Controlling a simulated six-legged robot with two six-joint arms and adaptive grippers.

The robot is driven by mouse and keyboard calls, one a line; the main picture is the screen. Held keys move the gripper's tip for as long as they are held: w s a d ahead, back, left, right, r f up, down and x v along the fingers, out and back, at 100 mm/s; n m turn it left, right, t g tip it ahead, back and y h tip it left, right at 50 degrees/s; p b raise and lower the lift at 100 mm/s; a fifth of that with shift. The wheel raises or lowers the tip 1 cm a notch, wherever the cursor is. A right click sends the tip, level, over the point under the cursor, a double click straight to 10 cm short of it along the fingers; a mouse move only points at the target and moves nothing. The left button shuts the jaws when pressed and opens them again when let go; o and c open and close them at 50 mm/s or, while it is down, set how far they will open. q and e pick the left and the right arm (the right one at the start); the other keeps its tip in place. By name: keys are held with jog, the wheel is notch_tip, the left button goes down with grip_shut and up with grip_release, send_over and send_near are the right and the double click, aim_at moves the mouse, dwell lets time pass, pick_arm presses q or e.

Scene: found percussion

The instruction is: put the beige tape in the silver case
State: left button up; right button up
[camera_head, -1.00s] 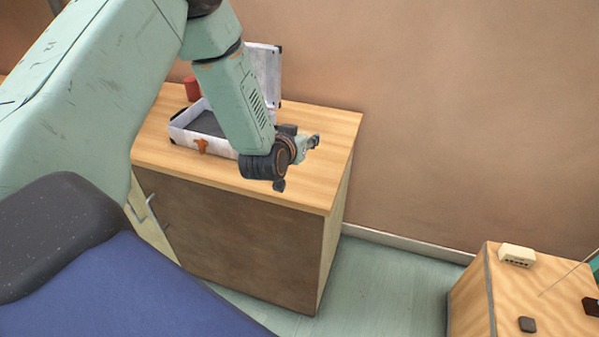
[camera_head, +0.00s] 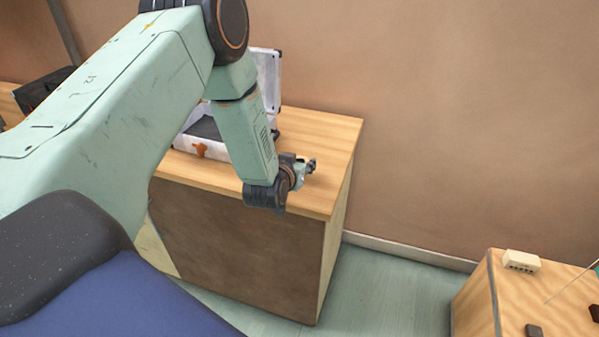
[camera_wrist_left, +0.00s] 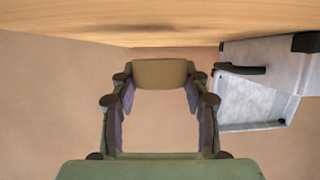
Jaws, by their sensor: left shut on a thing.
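The silver case (camera_head: 185,143) stands open on the wooden cabinet, its lid (camera_head: 268,75) raised at the back. My arm hides part of it. In the left wrist view the case (camera_wrist_left: 255,100) shows at the right, apart from the gripper. My left gripper (camera_head: 308,164) is to the right of the case, above the cabinet top. In the left wrist view, the gripper (camera_wrist_left: 160,76) is shut on the beige tape (camera_wrist_left: 160,70), which sits between its fingertips. The tape cannot be made out in the head view. My right gripper is not in view.
An orange-brown object (camera_head: 200,150) is at the case's front. The cabinet top (camera_head: 325,130) is clear to the right of the case, with a wall behind. A lower wooden stand (camera_head: 550,300) at the right holds a beige box (camera_head: 521,261) and small dark objects.

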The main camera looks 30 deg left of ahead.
pick_arm(q)
jog(key=shift+w+f, duration=0.1)
jog(key=shift+f, duration=1.15)
jog(key=shift+f, duration=0.1)
jog(key=o, duration=0.9)
jog(key=shift+f, duration=0.1)
jog(key=shift+o, duration=0.7)
jog(key=p+v, duration=0.1)
jog(key=v, duration=0.6)
jog(key=shift+r+p, duration=0.3)
jog(key=shift+p, duration=0.05)
jog(key=shift+s+d, duration=0.15)
jog(key=shift+s, duration=0.2)
